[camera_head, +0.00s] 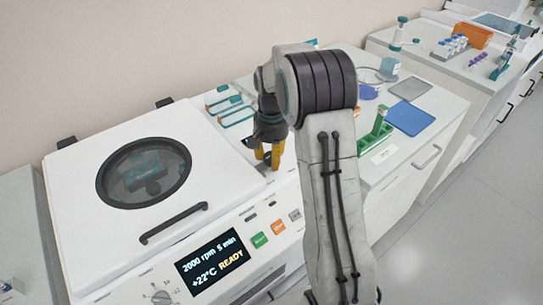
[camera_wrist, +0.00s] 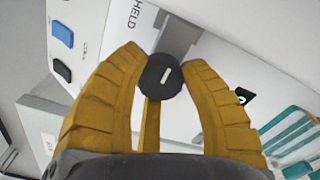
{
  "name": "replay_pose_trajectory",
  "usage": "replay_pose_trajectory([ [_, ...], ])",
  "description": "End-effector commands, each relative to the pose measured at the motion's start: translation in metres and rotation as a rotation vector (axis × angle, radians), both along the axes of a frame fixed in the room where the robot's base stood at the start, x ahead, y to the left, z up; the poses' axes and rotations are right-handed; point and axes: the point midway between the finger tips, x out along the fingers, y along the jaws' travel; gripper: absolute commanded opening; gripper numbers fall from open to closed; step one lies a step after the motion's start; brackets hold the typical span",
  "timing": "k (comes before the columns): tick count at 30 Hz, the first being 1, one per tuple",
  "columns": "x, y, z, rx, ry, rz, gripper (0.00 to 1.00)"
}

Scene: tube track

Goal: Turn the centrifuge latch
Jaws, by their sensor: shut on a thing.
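The white centrifuge (camera_head: 120,235) stands at the left with its lid (camera_head: 85,175) down. The lid has a round dark window and a black bar handle (camera_head: 174,222). My gripper (camera_head: 268,165) points down at the centrifuge's right side. In the wrist view, the yellow fingers of my gripper (camera_wrist: 163,85) are shut on the latch, a round black knob (camera_wrist: 160,77) with a short white mark. A grey metal piece (camera_wrist: 180,38) lies beyond the knob, next to the printed word "HELD".
The centrifuge's display (camera_head: 212,262) reads "2000 rpm 5 min +22°C READY". A green button (camera_head: 259,240) and an orange button (camera_head: 278,227) sit beside it. Teal-capped items (camera_head: 230,108) lie behind my gripper. A green rack (camera_head: 376,133) and blue mat (camera_head: 410,118) are on the counter to the right.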

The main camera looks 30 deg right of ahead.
Motion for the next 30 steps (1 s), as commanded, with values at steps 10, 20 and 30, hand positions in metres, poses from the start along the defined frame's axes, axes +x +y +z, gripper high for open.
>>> replay_pose_trajectory([
  [10,-0.0039,0.0015,-0.0038,0.004,0.017,-0.016,0.08],
  [20,-0.0027,0.0011,-0.0028,0.003,0.011,-0.015,0.54],
  [30,-0.001,0.0004,-0.0009,0.001,0.004,-0.015,0.66],
])
